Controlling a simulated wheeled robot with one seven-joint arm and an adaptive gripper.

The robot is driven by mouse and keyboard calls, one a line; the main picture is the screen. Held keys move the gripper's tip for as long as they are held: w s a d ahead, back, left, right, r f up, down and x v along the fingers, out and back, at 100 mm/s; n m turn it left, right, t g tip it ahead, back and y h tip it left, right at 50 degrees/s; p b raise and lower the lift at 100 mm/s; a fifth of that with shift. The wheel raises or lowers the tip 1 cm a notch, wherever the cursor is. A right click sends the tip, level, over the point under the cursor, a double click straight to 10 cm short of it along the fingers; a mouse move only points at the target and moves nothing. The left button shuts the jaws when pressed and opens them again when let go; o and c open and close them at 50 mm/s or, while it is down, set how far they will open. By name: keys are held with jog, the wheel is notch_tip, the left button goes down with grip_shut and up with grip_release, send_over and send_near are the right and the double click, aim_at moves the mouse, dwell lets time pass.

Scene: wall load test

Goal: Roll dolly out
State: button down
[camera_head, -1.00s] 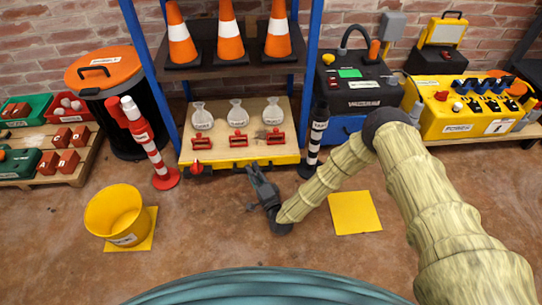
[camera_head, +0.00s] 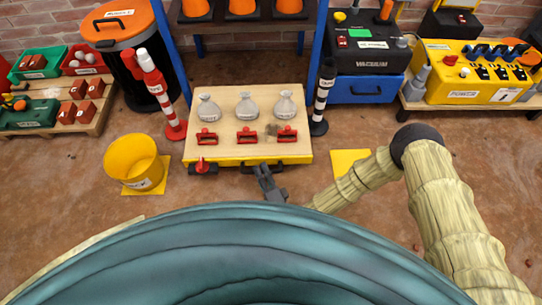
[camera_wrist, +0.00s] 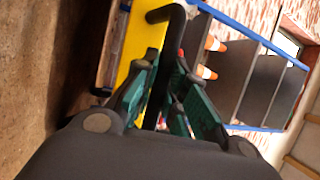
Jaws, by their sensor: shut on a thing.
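The dolly (camera_head: 227,147) has a pale wooden deck and a yellow front edge. It carries three labelled grey-white bags (camera_head: 246,108) and three red handled pieces (camera_head: 247,136). The dolly stands in front of the blue-framed rack, its front edge past the striped posts. My gripper (camera_head: 262,172) is at the middle of that front edge, shut on the black handle, which is mostly hidden in the head view. In the wrist view the green-padded fingers (camera_wrist: 161,70) close around the black handle (camera_wrist: 166,13), beside the dolly's yellow edge (camera_wrist: 133,38).
A red-white post (camera_head: 167,95) stands left of the dolly and a black-white post (camera_head: 321,98) right. A yellow bucket (camera_head: 134,160) stands on a yellow floor square at left. Another yellow square (camera_head: 348,160) lies at right, partly behind my arm. Brown floor is open on both sides.

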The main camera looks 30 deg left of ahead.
jog(key=shift+s, duration=0.35)
jog(key=c, duration=1.5)
grip_release()
jog(key=shift+o, duration=0.2)
jog(key=shift+w+d, duration=0.1)
